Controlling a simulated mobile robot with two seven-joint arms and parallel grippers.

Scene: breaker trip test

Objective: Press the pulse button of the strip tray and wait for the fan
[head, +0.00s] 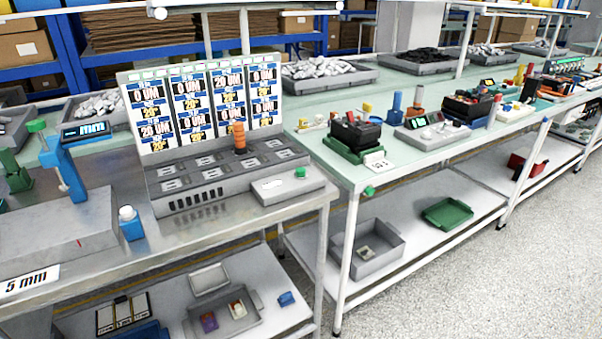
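No gripper is in view. On the near metal bench stands a grey tester with a slotted tray (220,192) and an upright panel (135,88) of blue, white and yellow labels. An orange ribbed post (239,138) stands on the tray. At the tray's right end is a low grey box with a green button (301,172) and a pale label (272,184). Another green button (369,190) sits at the front edge of the neighbouring green-topped bench. I cannot tell which is the pulse button, and I cannot make out a fan.
A blue gauge stand (68,170) with a "mm" display and a small blue block with a white button (131,222) are at the left. Lower shelves hold trays (365,255). Grey floor (500,290) is clear at the right.

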